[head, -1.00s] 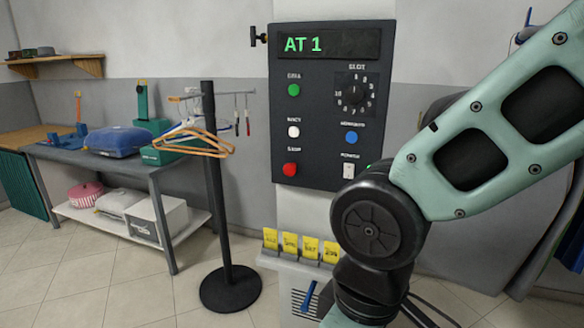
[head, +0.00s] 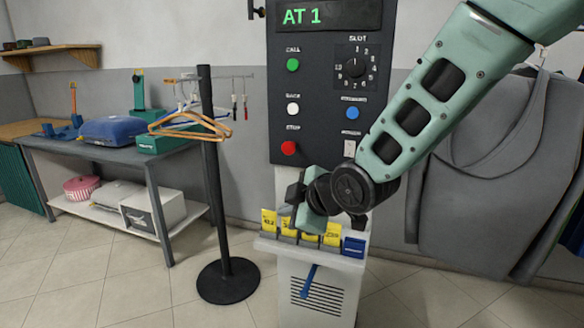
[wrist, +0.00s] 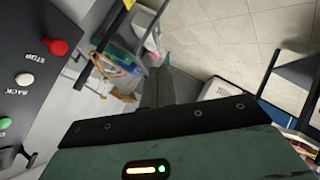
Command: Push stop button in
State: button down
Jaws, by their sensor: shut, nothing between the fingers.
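The stop button (head: 288,148) is a round red knob at the lower left of the dark control panel (head: 320,100), with its label just above it. It stands out from the panel in the wrist view (wrist: 57,47), at the upper left. My gripper (head: 297,192) is shut and empty, just below the panel and the stop button in the head view. It is apart from the button. The fingers show narrow and dark in the middle of the wrist view (wrist: 162,80). How far they are from the panel is hard to tell.
A white button (head: 293,109) and a green button (head: 293,65) sit above the red one. A blue button (head: 352,113) and a dial (head: 355,68) are to the right. Yellow tags (head: 269,222) stand on a ledge below. A black post (head: 215,180) with hangers stands left.

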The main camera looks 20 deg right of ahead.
jog(key=w+d+r+n+t+y+b, duration=0.1)
jog(key=w+d+r+n+t+b, duration=0.1)
jog(key=w+d+n+t, duration=0.5)
jog(key=w+d+b, duration=0.1)
jog(key=w+d, duration=0.1)
jog(key=w, duration=0.2)
jog(key=shift+r+t+b, duration=0.15)
jog(key=shift+t+b, duration=0.15)
jog(key=shift+b, duration=0.05)
jog(key=shift+w, duration=0.1)
jog(key=p, duration=0.2)
send_near(283, 149)
jog(key=w+a, duration=0.2)
jog(key=a, duration=0.1)
jog(key=shift+w+d+r+p, duration=0.1)
jog(key=shift+w+d+p, duration=0.2)
jog(key=shift+w, duration=0.45)
jog(key=shift+w+d+p, duration=0.15)
jog(key=shift+w+d, duration=0.25)
jog(key=shift+w, duration=0.3)
